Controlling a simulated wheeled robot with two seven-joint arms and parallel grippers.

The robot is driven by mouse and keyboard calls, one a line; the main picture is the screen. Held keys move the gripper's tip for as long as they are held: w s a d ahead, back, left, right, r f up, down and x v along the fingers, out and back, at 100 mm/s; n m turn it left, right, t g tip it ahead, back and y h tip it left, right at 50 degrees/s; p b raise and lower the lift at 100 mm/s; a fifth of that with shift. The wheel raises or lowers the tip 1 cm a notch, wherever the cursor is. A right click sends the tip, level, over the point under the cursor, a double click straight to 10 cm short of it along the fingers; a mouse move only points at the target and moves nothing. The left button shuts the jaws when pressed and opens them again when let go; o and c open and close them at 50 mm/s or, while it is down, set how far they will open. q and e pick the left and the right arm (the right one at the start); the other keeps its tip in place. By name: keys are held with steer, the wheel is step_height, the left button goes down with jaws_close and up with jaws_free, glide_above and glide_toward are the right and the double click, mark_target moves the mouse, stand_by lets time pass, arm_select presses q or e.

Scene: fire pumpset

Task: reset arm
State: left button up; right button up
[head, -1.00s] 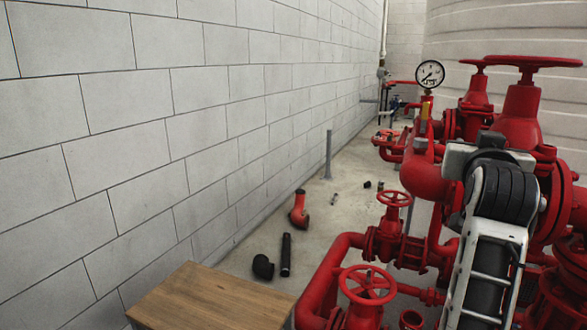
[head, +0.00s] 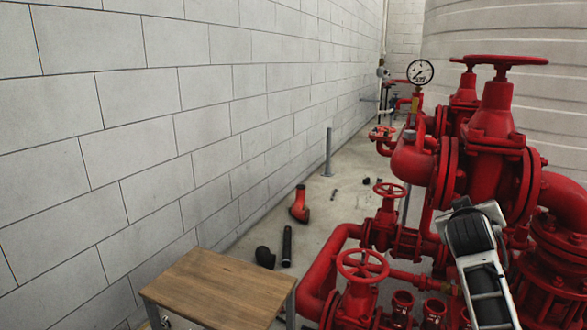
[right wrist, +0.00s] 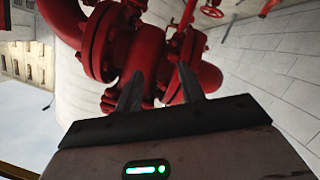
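My right arm rises from the lower right of the head view in front of the red pump pipework (head: 495,120). Its gripper is not clearly visible there. In the right wrist view my right gripper (right wrist: 158,88) shows two dark fingers standing well apart with nothing held between them. Red flanged pipe (right wrist: 125,45) lies beyond the fingers; I cannot tell how far off it is. My left gripper is not in view.
A wooden-topped table (head: 220,285) stands at the lower middle. Red handwheels (head: 362,265) and a pressure gauge (head: 420,72) sit on the pipework. A red pipe elbow (head: 300,205) and black pipe pieces (head: 286,245) lie on the floor by the block wall (head: 140,140).

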steer(key=d+f+n+g, duration=0.2)
steer(key=d+f, duration=0.6)
steer(key=f, duration=0.2)
steer(key=w+a+r+t+y, duration=0.4)
steer(key=a+r+t+y, duration=0.15)
steer(key=a, duration=0.35)
steer(key=s+a+f+n+g+y, duration=0.1)
steer(key=s+a+f+y, duration=0.1)
steer(key=s+a+f, duration=0.6)
steer(key=s+a+f+g+y, duration=0.2)
steer(key=s+a+f, duration=0.2)
steer(key=s+f, duration=0.5)
steer(key=s+a+f, duration=0.2)
steer(key=s+a, duration=0.1)
steer(key=s, duration=0.3)
steer(key=s+a+f+g+y, duration=0.1)
steer(key=s+a+f, duration=0.2)
steer(key=s, duration=0.4)
steer(key=s+a+f+g+y, duration=0.1)
steer(key=s+a+f, duration=0.1)
steer(key=s, duration=0.5)
steer(key=shift+s+a+f+m, duration=0.25)
steer(key=shift+a+m, duration=0.05)
steer(key=shift+a, duration=0.2)
